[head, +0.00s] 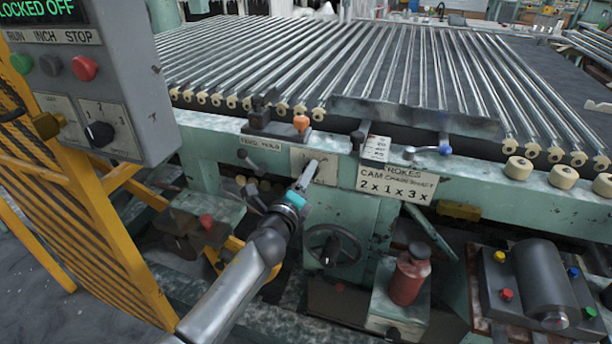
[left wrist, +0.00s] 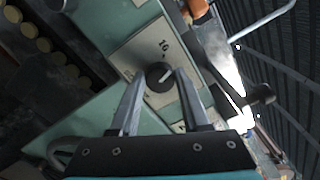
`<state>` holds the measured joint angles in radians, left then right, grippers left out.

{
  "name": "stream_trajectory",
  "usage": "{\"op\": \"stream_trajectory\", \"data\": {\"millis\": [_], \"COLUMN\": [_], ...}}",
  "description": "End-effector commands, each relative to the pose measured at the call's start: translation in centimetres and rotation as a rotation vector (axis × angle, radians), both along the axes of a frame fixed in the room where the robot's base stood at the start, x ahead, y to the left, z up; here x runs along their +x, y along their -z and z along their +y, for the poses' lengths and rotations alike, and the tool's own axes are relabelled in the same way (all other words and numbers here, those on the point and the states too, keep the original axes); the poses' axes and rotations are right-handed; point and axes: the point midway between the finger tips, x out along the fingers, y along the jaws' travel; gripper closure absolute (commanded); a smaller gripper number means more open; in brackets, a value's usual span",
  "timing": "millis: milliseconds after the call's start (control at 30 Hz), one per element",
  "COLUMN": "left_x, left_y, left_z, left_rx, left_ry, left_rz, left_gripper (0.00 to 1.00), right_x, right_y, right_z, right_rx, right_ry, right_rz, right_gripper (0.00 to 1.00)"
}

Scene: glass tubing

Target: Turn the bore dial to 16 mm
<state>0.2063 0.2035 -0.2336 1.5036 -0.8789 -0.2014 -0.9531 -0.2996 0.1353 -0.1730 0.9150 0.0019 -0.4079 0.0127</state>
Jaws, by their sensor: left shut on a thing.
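The bore dial (left wrist: 157,76) is a small dark round knob with a white pointer line, on a pale plate (left wrist: 131,56) on the green machine front. In the wrist view the pointer line slants toward the lower right. My left gripper (left wrist: 159,82) has its two fingertips on either side of the knob and is shut on it. In the head view my left gripper (head: 308,170) reaches the same plate (head: 329,171) and mostly hides the knob. My right gripper is out of view.
A grey control box (head: 140,70) with a yellow guard (head: 85,210) stands at the left. An orange-topped lever (head: 298,124), a blue-tipped lever (head: 430,152) and a handwheel (head: 333,246) are near the dial. Glass tubes (head: 330,65) lie on rollers behind.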

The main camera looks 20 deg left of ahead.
Motion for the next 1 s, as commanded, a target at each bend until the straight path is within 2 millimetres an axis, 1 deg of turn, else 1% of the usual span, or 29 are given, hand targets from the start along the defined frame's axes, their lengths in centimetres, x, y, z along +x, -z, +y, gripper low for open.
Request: {"op": "stream_trajectory", "data": {"millis": [200, 500, 700, 1000], "left_x": [-0.03, -0.03, -0.04, -0.04], "left_y": [0.15, 0.24, 0.29, 0.30], "left_z": [-0.04, 0.00, 0.00, -0.01], "left_rx": [-0.197, -0.399, -0.475, -0.515], "left_ry": [0.000, 0.000, 0.000, 0.000], "left_rz": [0.009, 0.016, 0.019, 0.020], "left_gripper": [1.00, 1.00, 1.00, 1.00], "right_x": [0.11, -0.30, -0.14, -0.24], "right_y": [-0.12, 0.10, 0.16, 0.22], "right_z": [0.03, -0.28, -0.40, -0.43], "right_rx": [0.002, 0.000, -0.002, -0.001], "right_ry": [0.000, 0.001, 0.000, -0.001], "right_rz": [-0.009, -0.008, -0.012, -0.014], "right_gripper": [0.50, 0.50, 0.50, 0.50]}}
